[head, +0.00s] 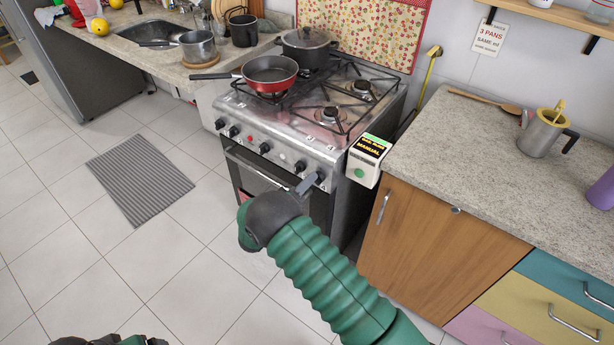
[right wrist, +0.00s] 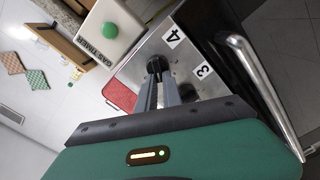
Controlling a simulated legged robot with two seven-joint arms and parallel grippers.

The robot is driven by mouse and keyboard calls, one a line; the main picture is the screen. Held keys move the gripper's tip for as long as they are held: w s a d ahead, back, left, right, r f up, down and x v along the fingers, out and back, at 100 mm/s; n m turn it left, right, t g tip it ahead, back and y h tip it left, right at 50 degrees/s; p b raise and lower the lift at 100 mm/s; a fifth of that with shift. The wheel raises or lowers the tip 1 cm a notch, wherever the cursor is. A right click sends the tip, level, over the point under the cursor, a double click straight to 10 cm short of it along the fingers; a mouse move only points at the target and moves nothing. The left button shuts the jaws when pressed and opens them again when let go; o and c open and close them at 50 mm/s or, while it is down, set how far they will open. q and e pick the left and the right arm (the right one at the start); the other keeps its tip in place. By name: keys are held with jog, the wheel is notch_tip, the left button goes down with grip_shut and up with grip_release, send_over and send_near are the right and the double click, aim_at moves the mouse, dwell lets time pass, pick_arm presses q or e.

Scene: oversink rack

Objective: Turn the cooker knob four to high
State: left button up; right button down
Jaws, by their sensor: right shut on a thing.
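The cooker (head: 290,130) has a row of dark knobs along its steel front panel. My right gripper (head: 307,184) reaches the right end of this row. In the right wrist view, its two grey fingers (right wrist: 158,82) are shut on the dark knob (right wrist: 157,64) beside the label 4 (right wrist: 174,38); this is knob four. The label 3 (right wrist: 202,72) is nearby. The fingers cover part of the knob, and I cannot read its setting. Only a small dark and green part of my left arm shows at the bottom left of the head view; its fingers are out of view.
A red pan (head: 270,72) and a dark lidded pot (head: 306,45) stand on the cooker. A white gas timer box (head: 364,163) with a green button stands close right of the panel, by the counter (head: 480,150). The oven handle (right wrist: 250,70) runs near my right gripper. The floor in front is open.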

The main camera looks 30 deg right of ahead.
pick_arm(q)
jog(key=shift+r+p, duration=0.4)
jog(key=shift+r, duration=0.15)
pick_arm(e)
jog(key=shift+w+d+r+n, duration=0.15)
jog(key=shift+d+n, duration=0.2)
jog(key=shift+n, duration=0.65)
jog(key=c, duration=1.3)
grip_release()
jog(key=shift+a, duration=0.1)
jog(key=shift+o, duration=1.2)
jog(key=f+v, duration=0.1)
jog(key=v, duration=0.5)
jog(key=shift+a, duration=0.4)
pick_arm(q)
jog(key=shift+w+d+r, duration=0.1)
jog(key=shift+d+r, duration=0.15)
jog(key=shift+d, duration=0.2)
pick_arm(e)
jog(key=v, duration=1)
jog(key=shift+a, duration=0.2)
jog(key=shift+r, duration=0.1)
